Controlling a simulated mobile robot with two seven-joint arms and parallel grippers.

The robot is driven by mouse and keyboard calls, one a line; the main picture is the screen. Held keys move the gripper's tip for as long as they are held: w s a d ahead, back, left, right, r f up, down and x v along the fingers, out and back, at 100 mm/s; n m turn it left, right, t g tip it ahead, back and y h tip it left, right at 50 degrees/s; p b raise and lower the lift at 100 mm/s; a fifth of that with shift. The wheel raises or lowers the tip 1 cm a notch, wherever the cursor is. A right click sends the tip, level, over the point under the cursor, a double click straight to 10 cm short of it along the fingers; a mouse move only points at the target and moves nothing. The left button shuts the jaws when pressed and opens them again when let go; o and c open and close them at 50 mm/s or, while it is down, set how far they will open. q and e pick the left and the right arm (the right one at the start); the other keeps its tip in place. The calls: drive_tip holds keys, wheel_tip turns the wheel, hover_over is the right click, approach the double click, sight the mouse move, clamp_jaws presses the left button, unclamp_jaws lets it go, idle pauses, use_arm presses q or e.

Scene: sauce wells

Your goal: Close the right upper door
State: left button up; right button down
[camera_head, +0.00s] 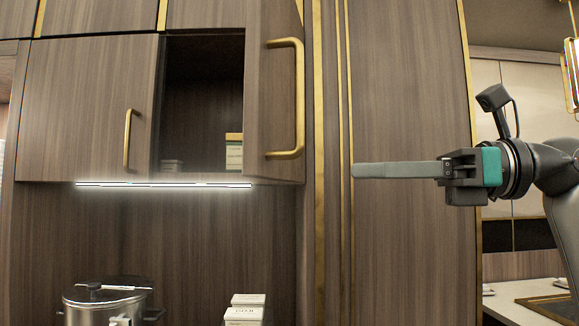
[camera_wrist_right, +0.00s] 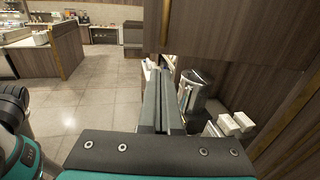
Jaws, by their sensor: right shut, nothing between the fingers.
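The right upper door (camera_head: 275,92) is a brown wood-grain panel with a long gold handle (camera_head: 299,98) in the head view. It stands open, swung out toward me, with the dark cabinet interior (camera_head: 200,90) showing to its left. My right gripper (camera_head: 356,170) comes in from the right with its fingers together and empty. Its tips point left, to the right of the door and apart from it in the picture, near the height of the door's lower end. In the right wrist view the shut fingers (camera_wrist_right: 160,100) reach forward. My left gripper is not in view.
The left upper door (camera_head: 85,105) is shut. Small boxes (camera_head: 234,152) stand inside the cabinet. Below are a steel pot (camera_head: 105,300) and white boxes (camera_head: 245,309). A tall gold-trimmed wood panel (camera_head: 410,80) stands behind my right gripper. Open floor (camera_wrist_right: 95,90) shows in the right wrist view.

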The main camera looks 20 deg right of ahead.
sight(266, 172)
drive_tip(key=p+x, duration=0.2)
drive_tip(key=x, duration=0.7)
drive_tip(key=shift+a, duration=0.2)
drive_tip(key=shift+w+a, duration=0.2)
drive_tip(key=shift+a, duration=0.15)
